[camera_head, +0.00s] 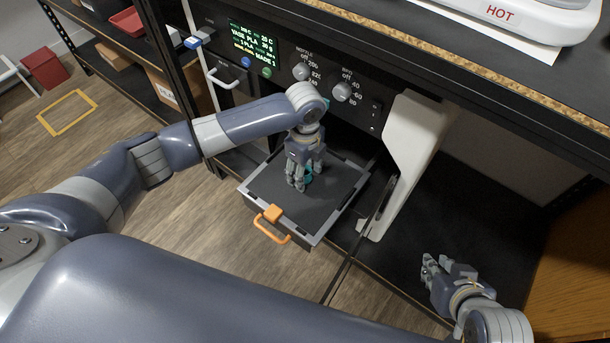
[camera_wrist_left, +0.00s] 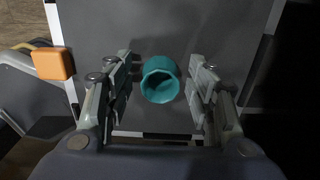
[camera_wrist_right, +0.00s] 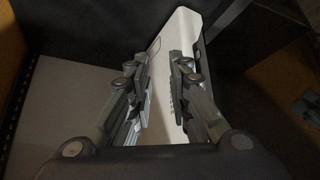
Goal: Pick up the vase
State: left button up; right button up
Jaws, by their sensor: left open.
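The teal vase (camera_wrist_left: 160,80) stands in the open drawer tray (camera_head: 262,185), and its open mouth faces the left wrist camera. My left gripper (camera_head: 305,180) points down into the tray over the vase. In the left wrist view its fingers (camera_wrist_left: 163,88) are open, one on each side of the vase, with a gap on both sides. My right gripper (camera_head: 437,268) is empty, far to the right of the tray. In the right wrist view its fingers (camera_wrist_right: 160,80) stand apart with nothing between them.
The drawer has an orange handle (camera_head: 271,224) at its front. A machine panel with a screen (camera_head: 252,45) and knobs is above it. A white upright part (camera_head: 412,140) stands to the right of the drawer. A dark shelf surface (camera_head: 450,210) lies clear beyond.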

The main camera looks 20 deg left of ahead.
pick_arm(q)
jog(key=c, duration=0.8)
jog(key=shift+r, duration=0.1)
